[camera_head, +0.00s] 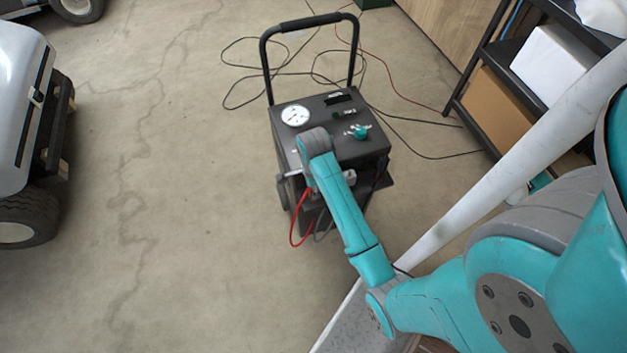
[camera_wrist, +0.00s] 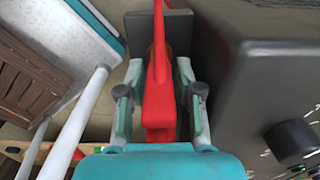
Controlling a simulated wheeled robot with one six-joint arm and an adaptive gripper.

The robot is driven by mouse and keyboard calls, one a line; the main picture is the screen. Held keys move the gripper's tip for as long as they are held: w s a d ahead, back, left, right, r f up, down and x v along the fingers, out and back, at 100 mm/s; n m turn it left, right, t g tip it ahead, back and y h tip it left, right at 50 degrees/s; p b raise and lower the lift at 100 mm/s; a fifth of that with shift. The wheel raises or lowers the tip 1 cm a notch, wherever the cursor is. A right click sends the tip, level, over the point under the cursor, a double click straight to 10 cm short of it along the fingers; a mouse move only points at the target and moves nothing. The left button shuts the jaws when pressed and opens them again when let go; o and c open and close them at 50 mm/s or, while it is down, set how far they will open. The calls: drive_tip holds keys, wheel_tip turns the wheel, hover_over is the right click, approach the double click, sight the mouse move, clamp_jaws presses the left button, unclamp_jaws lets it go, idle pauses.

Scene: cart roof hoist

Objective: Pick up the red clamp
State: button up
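The red clamp (camera_wrist: 158,105) stands in the middle of the wrist view, between the two fingers of my gripper (camera_wrist: 159,78). The fingers are open, with a narrow gap visible on each side of the clamp. In the camera_head view my gripper (camera_head: 308,178) is at the near side of the dark wheeled charger cart (camera_head: 345,105), low beside its front. There the clamp is mostly hidden by my arm, with a bit of red and a red cable (camera_head: 293,225) showing below the gripper.
The cart has a white gauge (camera_head: 295,115), a teal knob (camera_head: 359,131) and a tall black handle (camera_head: 310,22). Cables lie on the floor behind it. A black shelf (camera_head: 490,65) stands at right, a silver vehicle (camera_head: 20,100) at left. The floor between cart and vehicle is clear.

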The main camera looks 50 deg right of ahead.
clamp_jaws()
drive_tip(key=shift+r, duration=0.15)
